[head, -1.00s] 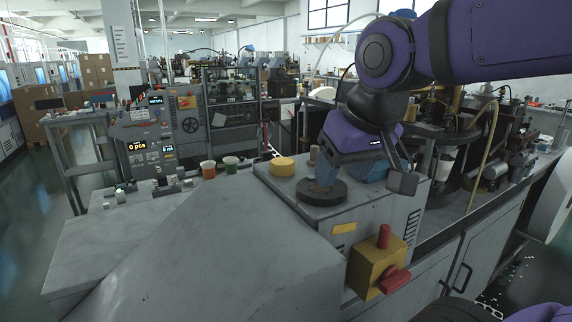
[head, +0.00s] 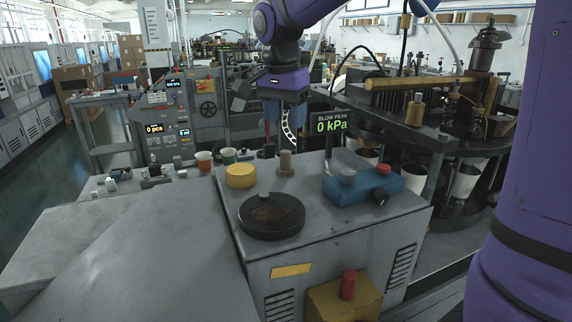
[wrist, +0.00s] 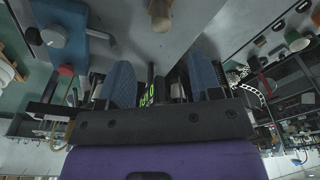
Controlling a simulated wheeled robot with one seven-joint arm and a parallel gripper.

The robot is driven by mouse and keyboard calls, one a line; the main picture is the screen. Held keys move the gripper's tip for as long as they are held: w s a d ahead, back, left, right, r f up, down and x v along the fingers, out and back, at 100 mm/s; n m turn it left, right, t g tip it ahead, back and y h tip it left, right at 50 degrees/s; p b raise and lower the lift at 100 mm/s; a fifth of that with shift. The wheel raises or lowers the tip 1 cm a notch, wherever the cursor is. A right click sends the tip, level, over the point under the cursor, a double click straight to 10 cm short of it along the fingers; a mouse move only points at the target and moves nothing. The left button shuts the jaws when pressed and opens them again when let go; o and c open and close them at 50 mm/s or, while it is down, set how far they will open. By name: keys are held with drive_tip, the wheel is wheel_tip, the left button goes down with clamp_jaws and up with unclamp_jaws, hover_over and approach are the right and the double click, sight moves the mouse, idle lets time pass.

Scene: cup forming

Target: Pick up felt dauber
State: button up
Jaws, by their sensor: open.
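The small tan-brown peg that I take for the felt dauber (head: 286,164) stands upright on the grey machine top, behind the black disc. It shows at the top edge of the wrist view (wrist: 160,14), ahead of the gap between my fingers and apart from them. My gripper (head: 285,128) hangs above and seemingly behind the dauber in the head view. In the wrist view my gripper (wrist: 160,62) has its two blue fingers spread, with nothing between them.
The grey machine top (head: 325,218) also carries a yellow round tin (head: 240,176), a black disc (head: 271,216) and a blue device (head: 364,185) with knobs. Two cups (head: 204,160) stand further left. A display (head: 330,123) reading 0 kPa stands behind.

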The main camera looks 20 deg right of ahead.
sight(285, 151)
drive_tip(key=shift+w+a+f, duration=0.1)
drive_tip(key=shift+w+f, duration=0.1)
drive_tip(key=shift+f, duration=0.15)
drive_tip(key=f, duration=0.4)
drive_tip(key=shift+w+d+f, duration=0.15)
drive_tip(key=shift+d+f, duration=0.15)
drive_tip(key=shift+f, duration=2.85)
drive_tip(key=c, duration=0.8)
